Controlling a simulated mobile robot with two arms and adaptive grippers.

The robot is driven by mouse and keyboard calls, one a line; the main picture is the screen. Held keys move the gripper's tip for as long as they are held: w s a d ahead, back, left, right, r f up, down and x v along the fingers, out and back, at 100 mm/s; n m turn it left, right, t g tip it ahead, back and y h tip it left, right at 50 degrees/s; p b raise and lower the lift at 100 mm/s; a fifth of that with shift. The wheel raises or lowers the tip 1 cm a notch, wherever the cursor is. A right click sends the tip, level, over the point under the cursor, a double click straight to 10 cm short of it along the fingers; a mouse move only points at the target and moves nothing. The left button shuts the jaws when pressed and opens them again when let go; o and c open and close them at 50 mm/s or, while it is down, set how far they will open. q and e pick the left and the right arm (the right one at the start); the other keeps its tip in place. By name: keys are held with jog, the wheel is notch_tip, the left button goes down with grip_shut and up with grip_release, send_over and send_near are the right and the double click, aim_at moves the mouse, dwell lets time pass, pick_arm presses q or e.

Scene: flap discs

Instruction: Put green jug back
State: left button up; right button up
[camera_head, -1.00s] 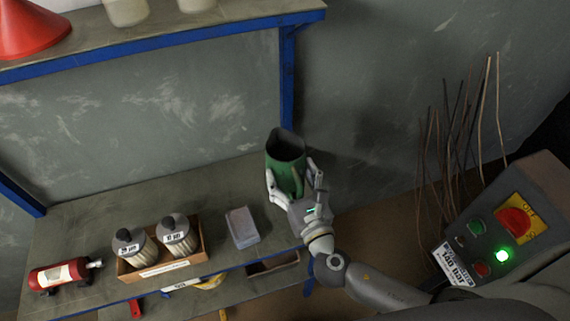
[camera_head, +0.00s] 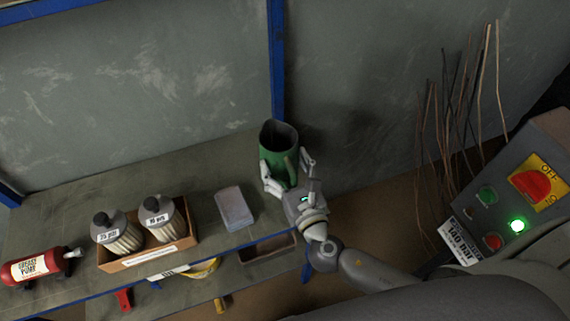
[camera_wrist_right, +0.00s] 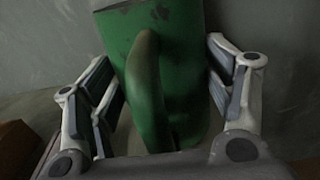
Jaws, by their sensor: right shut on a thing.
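The green jug (camera_head: 279,139) is upright at the right end of the grey shelf, by the blue post. Its dark open top faces up. My right gripper (camera_head: 287,172) is shut on the jug, with a finger on either side of it. In the right wrist view the jug's body (camera_wrist_right: 184,75) and its curved handle (camera_wrist_right: 147,90) fill the middle between the fingers. The jug's base is hidden behind the gripper, so I cannot tell whether it touches the shelf. My left gripper is not in view.
A grey box (camera_head: 235,208) lies left of the jug. Further left are a cardboard box (camera_head: 150,258) with two filter cartridges and a red grease pump (camera_head: 38,268). A control panel (camera_head: 520,190) and thin rods (camera_head: 465,130) stand at the right. Bare shelf (camera_head: 200,165) lies behind the boxes.

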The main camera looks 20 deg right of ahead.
jog(key=shift+f+b, duration=0.5)
jog(key=shift+f, duration=0.2)
dwell(0.4)
jog(key=o, duration=1.5)
jog(key=shift+f, duration=0.15)
jog(key=shift+s, duration=0.1)
jog(key=s, duration=1.1)
jog(key=shift+s+d, duration=0.2)
jog(key=shift+s, duration=0.2)
